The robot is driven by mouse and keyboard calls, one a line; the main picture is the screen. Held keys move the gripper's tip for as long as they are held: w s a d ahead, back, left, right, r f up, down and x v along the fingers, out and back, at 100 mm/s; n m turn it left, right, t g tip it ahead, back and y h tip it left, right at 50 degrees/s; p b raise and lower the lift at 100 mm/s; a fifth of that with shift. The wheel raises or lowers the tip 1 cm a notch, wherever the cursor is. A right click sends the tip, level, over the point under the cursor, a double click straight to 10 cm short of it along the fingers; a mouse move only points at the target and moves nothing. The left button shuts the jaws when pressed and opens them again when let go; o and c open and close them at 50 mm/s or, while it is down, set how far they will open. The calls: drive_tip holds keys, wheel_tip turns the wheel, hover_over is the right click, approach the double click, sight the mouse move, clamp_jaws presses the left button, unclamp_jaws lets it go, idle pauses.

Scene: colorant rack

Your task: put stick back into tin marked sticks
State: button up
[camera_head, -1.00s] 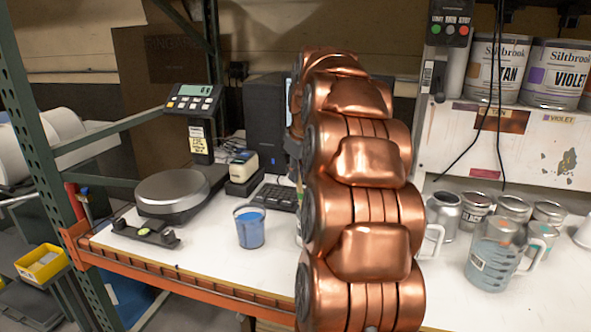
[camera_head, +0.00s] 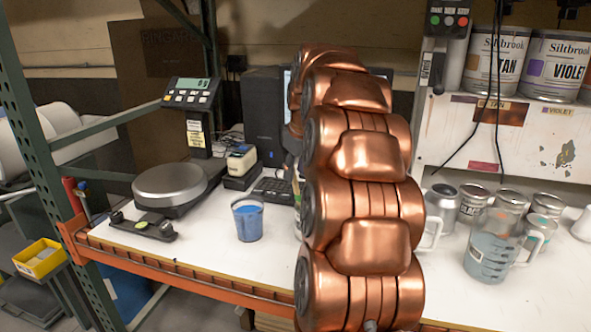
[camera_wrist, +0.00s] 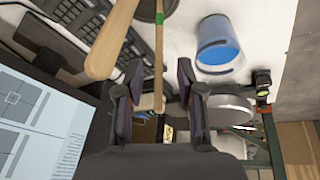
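In the wrist view my gripper (camera_wrist: 157,92) is open, its two dark fingers spread apart. A thin wooden stick (camera_wrist: 159,55) with a green band runs down the picture between the fingers, with no visible contact with either. A wider pale wooden stick (camera_wrist: 115,40) with a rounded end is close to the left finger. Part of a dark round rim (camera_wrist: 146,10) shows at the top behind the sticks; I cannot tell whether it is the sticks tin, and no label is readable. In the head view my copper arm hides the gripper and the tin area.
A cup of blue paint (camera_head: 248,222) stands left of my arm, also visible in the wrist view (camera_wrist: 217,50). A scale (camera_head: 170,188), keyboard (camera_head: 273,190) and black speaker-like box (camera_head: 263,115) are behind. A measuring jug (camera_head: 492,245) and several cans stand right.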

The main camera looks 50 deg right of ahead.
drive_tip(key=v, duration=1.2)
idle(0.7)
drive_tip(key=s+a+f+g+y, duration=0.15)
drive_tip(key=a+f, duration=0.25)
drive_tip(key=a, duration=0.4)
drive_tip(key=s+a+f+p, duration=0.1)
drive_tip(key=s+a+f, duration=0.15)
drive_tip(key=a, duration=0.55)
drive_tip(key=s+a+f+g, duration=0.1)
drive_tip(key=a+f, duration=0.3)
drive_tip(key=a, duration=0.4)
drive_tip(key=s+a+f+g, duration=0.1)
drive_tip(key=s+a+f, duration=0.4)
drive_tip(key=s+f, duration=0.2)
drive_tip(key=s+a+f+g+p, duration=0.1)
drive_tip(key=s+a+f, duration=0.4)
drive_tip(key=s, duration=0.7)
wheel_tip(320, 180, down, 2)
drive_tip(key=shift+f+g+p, duration=0.15)
drive_tip(key=shift+g+p, duration=0.15)
drive_tip(key=shift+g, duration=0.15)
